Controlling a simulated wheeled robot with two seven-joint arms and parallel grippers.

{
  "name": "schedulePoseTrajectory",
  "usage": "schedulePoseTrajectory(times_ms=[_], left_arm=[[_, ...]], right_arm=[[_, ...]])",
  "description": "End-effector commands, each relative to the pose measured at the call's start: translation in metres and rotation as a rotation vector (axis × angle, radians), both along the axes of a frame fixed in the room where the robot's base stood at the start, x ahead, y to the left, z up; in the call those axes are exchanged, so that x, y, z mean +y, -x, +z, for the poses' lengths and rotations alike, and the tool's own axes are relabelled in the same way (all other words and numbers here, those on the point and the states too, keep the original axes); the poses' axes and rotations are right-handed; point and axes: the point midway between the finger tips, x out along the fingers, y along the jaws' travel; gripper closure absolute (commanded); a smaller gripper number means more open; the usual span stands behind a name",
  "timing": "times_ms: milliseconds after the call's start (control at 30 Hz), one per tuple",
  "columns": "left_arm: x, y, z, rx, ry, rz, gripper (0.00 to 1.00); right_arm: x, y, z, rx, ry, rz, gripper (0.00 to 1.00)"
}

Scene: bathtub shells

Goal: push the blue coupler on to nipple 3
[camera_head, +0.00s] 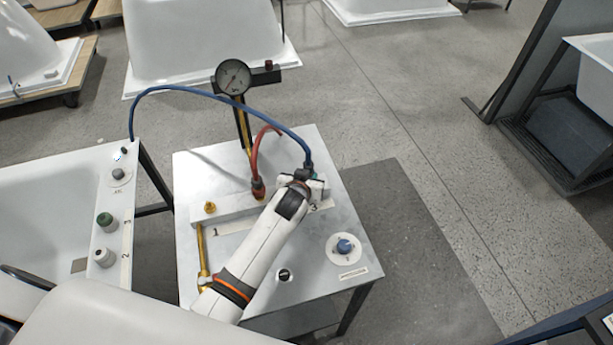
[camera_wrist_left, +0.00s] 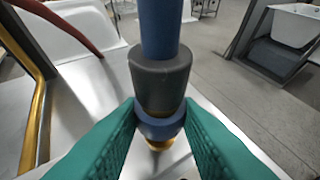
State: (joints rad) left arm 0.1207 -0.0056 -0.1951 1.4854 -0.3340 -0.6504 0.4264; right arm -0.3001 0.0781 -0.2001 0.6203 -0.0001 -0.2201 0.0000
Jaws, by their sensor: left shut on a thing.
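My left gripper (camera_head: 309,184) is over the right end of the white manifold block on the metal table, by the label 3 (camera_head: 314,208). In the left wrist view its green fingers (camera_wrist_left: 160,128) are shut on the blue collar of the blue coupler (camera_wrist_left: 160,73), below its dark grey sleeve. The blue hose (camera_head: 222,97) runs up from the coupler and arcs left. Brass of nipple 3 (camera_wrist_left: 158,147) shows directly under the collar, in line with it. How deep it sits in the collar is hidden. My right gripper is not in view.
A red hose (camera_head: 254,150) with its coupler (camera_head: 258,188) is on the middle nipple. Brass nipple 1 (camera_head: 209,208) is bare. A pressure gauge (camera_head: 233,77) stands behind; a blue knob (camera_head: 344,247) is at front right. A tub shell (camera_head: 60,190) stands at left.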

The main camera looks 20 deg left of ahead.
Motion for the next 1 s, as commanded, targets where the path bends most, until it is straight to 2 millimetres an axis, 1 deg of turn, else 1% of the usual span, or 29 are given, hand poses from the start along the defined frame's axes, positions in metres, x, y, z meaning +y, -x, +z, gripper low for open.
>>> schedulePoseTrajectory(times_ms=[500,533,667,1000], left_arm=[[0.000,0.000,-0.014,0.002,0.000,0.000,1.00],[0.000,0.000,-0.013,0.001,0.000,0.000,0.67],[0.000,0.000,-0.013,0.001,0.000,0.000,0.46],[0.000,0.002,-0.012,0.001,0.000,0.000,0.45]], right_arm=[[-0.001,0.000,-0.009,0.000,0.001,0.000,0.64],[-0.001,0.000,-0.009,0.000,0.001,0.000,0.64],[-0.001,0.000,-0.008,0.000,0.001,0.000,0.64],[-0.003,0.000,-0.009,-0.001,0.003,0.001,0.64]])
